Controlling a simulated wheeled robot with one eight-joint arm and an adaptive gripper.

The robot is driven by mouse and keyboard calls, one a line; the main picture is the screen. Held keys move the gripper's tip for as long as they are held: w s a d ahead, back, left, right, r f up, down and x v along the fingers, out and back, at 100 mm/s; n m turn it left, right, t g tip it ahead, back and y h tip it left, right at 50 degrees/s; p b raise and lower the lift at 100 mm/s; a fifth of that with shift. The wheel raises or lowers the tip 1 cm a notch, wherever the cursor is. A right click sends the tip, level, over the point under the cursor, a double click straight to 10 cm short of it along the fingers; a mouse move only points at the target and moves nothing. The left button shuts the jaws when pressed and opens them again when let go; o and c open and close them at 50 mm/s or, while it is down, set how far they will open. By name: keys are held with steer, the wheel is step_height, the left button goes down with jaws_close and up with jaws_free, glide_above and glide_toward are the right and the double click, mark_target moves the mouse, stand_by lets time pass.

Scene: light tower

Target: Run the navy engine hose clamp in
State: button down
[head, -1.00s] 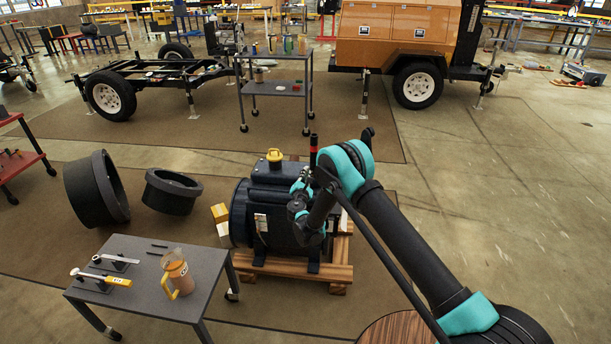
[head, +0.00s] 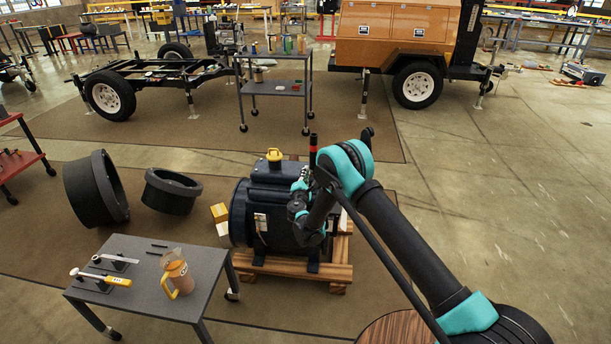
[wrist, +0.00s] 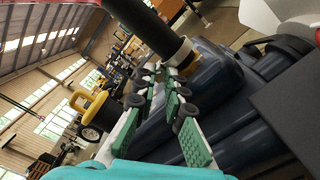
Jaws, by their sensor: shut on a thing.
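The navy engine (head: 273,205) sits on a wooden pallet (head: 335,272), with a yellow cap on top. In the wrist view its dark blue casing (wrist: 215,95) fills the middle and right. A black hose (wrist: 140,22) comes in from the top, and a pale metal clamp band (wrist: 181,52) circles its end. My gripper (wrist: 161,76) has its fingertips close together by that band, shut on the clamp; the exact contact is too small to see. In the head view my gripper (head: 300,186) is at the engine's upper right side, partly hidden by my arm.
A grey cart (head: 215,262) with a jug (head: 177,272) and tools stands at front left. Two black rings (head: 97,188) lie behind it. A trailer frame and an orange trailer stand behind.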

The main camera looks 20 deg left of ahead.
steer(key=c, duration=1.9)
jaws_free()
steer(key=shift+o, duration=0.2)
steer(key=shift+s, duration=0.1)
steer(key=v, duration=0.7)
steer(key=shift+s, duration=0.2)
